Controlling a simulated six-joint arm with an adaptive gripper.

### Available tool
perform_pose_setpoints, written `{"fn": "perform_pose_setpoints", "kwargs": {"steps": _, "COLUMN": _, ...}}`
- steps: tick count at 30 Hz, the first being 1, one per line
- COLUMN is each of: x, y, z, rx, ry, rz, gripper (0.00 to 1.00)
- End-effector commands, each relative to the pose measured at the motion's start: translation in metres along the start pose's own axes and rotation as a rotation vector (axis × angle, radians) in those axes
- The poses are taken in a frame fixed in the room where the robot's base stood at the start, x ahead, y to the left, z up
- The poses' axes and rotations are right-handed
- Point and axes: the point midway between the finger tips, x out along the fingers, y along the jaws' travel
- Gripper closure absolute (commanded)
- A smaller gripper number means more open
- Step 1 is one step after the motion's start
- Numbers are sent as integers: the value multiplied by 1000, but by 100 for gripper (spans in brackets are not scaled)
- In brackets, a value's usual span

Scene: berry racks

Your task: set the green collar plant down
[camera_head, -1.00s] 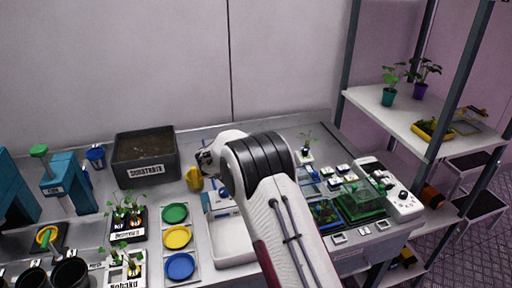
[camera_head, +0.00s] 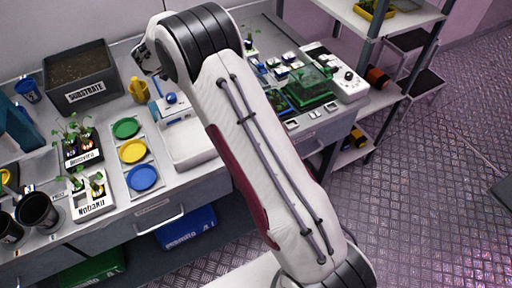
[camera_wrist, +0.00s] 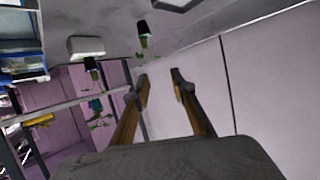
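My gripper (camera_wrist: 160,83) shows in the wrist view with its two fingers apart and nothing visible between them. A small plant (camera_head: 249,42) also shows at the back of the bench in the head view, partly behind my arm. I cannot make out a green collar on any plant.
Seedlings stand in a black tray (camera_head: 84,157) and a white tray (camera_head: 95,207) at the left. Green (camera_head: 125,128), yellow (camera_head: 132,151) and blue (camera_head: 143,178) dishes sit beside them. The substrate box (camera_head: 80,75) is behind. A green clear-lidded case (camera_head: 308,88) is right of my arm.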

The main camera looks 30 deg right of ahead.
Motion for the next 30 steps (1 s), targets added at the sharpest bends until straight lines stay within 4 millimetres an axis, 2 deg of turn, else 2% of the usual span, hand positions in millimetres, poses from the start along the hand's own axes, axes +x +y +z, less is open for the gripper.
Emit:
{"fn": "perform_pose_setpoints", "kwargs": {"steps": 1, "x": -7, "y": -3, "z": -12, "rx": 5, "ry": 5, "rz": -29, "gripper": 75}}
{"fn": "perform_pose_setpoints", "kwargs": {"steps": 6, "x": -34, "y": -18, "z": -46, "rx": 17, "ry": 6, "rz": -150, "gripper": 75}}
{"fn": "perform_pose_setpoints", "kwargs": {"steps": 15, "x": -96, "y": -32, "z": -92, "rx": 13, "ry": -17, "rz": -355, "gripper": 75}}
{"fn": "perform_pose_setpoints", "kwargs": {"steps": 22, "x": -150, "y": -32, "z": -112, "rx": -13, "ry": -56, "rz": -491, "gripper": 75}}
{"fn": "perform_pose_setpoints", "kwargs": {"steps": 30, "x": -216, "y": -16, "z": -118, "rx": -65, "ry": -124, "rz": -619, "gripper": 75}}
